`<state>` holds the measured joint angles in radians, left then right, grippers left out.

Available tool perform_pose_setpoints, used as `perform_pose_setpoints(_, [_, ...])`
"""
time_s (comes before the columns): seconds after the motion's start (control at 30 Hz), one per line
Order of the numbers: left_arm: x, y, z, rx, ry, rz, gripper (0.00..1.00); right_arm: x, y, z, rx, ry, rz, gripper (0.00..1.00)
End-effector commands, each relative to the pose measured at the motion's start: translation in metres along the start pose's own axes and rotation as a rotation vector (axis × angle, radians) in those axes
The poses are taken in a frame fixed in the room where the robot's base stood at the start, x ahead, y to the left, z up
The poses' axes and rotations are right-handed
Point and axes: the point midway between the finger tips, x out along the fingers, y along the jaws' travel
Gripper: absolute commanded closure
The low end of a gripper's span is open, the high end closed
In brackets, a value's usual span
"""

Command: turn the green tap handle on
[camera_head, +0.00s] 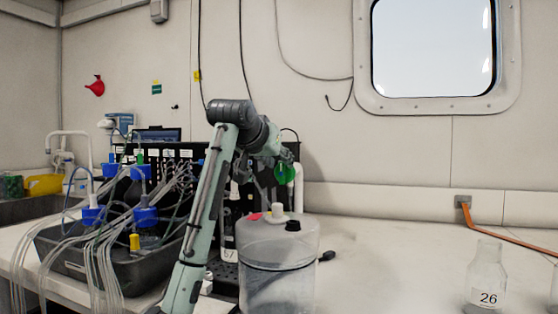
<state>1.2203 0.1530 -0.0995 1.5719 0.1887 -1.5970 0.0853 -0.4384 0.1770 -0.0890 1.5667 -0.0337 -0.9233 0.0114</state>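A green rounded piece (284,173) shows just below and right of my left gripper, beside a white upright pipe (298,186). It looks like the green tap handle, but its shape is partly covered by the gripper. My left arm rises from the bottom centre and bends over at the top. My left gripper (277,157) points away to the right and overlaps the green piece in the picture. Its fingers are small and dark, so I cannot tell whether they are open or touch it. My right gripper is not in view.
A clear round vessel (278,262) with a black cap stands on the bench in front. A dark tray (62,258) with blue-capped bottles and tubes is at left. A flask marked 26 (487,280) stands at right. The bench (390,255) between vessel and flask is clear.

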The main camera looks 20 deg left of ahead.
Motion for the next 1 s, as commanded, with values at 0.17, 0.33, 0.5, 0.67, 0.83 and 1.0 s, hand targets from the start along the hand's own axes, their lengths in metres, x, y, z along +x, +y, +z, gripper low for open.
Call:
perform_pose_setpoints(0.17, [0.0107,0.0002,0.0003,0.000,0.000,0.000,0.68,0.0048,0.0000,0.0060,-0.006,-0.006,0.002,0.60])
perform_pose_setpoints(0.33, [0.0112,0.0000,0.0003,0.000,0.001,0.000,0.68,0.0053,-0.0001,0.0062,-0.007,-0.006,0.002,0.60])
perform_pose_setpoints(0.5, [0.0110,-0.0002,0.0003,-0.001,0.001,0.000,0.82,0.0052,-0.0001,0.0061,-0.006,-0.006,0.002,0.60])
perform_pose_setpoints(0.67, [0.0109,-0.0003,0.0002,-0.001,0.001,-0.001,1.00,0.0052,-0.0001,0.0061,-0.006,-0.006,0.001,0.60])
perform_pose_setpoints(0.83, [0.0108,-0.0003,0.0002,-0.001,0.001,-0.001,1.00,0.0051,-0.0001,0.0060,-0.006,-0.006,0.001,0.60])
perform_pose_setpoints(1.0, [0.0108,-0.0009,0.0002,-0.013,0.001,0.004,1.00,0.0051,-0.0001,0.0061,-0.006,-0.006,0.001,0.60])
